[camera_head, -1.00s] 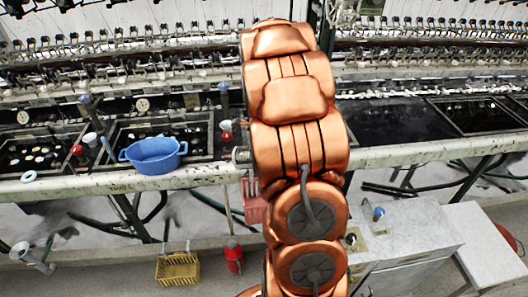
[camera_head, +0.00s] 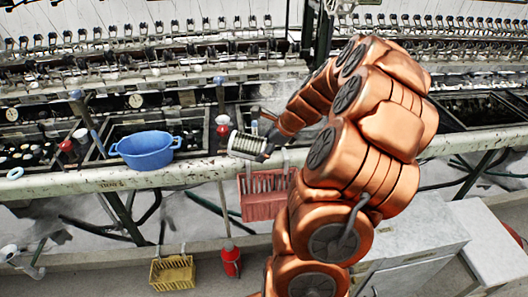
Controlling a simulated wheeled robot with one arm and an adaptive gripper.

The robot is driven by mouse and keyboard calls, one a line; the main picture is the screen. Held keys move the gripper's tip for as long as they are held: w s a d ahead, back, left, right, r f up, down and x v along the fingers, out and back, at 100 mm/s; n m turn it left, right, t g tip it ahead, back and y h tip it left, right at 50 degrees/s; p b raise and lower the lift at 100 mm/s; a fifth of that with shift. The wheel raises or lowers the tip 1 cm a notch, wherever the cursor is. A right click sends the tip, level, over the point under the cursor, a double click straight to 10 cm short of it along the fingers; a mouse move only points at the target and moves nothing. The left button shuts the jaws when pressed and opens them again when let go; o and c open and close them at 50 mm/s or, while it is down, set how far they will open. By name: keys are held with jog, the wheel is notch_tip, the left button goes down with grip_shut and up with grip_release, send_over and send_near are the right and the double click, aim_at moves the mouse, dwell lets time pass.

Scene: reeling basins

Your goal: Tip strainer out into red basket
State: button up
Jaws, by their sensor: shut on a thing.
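My gripper (camera_head: 267,148) is shut on the strainer (camera_head: 244,145), a small pale metal piece with a ribbed or meshed face. The strainer is held out to the left of my gripper, near the front edge of the basin bench, and looks tilted on its side. Its contents are too small to tell. The red basket (camera_head: 262,207), slotted and pinkish red, hangs at the bench front, below and slightly right of the strainer. My arm hides part of the basket's right side. The strainer and basket look apart.
A blue tub (camera_head: 147,151) stands on the bench (camera_head: 110,181) to the left, among dark basins. A yellow basket (camera_head: 172,273) and a red bottle-like object (camera_head: 231,262) are on the floor below. A white cabinet (camera_head: 415,240) stands at lower right.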

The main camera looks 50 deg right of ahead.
jog(key=shift+s+d+f+m+t+y+b, duration=0.15)
jog(key=shift+t+y+b, duration=0.5)
jog(key=shift+t+b, duration=0.6)
jog(key=shift+s+f+m+t+y+b, duration=0.15)
jog(key=shift+t+y+b, duration=0.45)
jog(key=shift+t+b, duration=0.65)
jog(key=shift+s+d+f+m+t+y+b, duration=0.15)
jog(key=shift+t+y+b, duration=0.65)
jog(key=shift+b, duration=0.8)
jog(key=shift+a, duration=0.1)
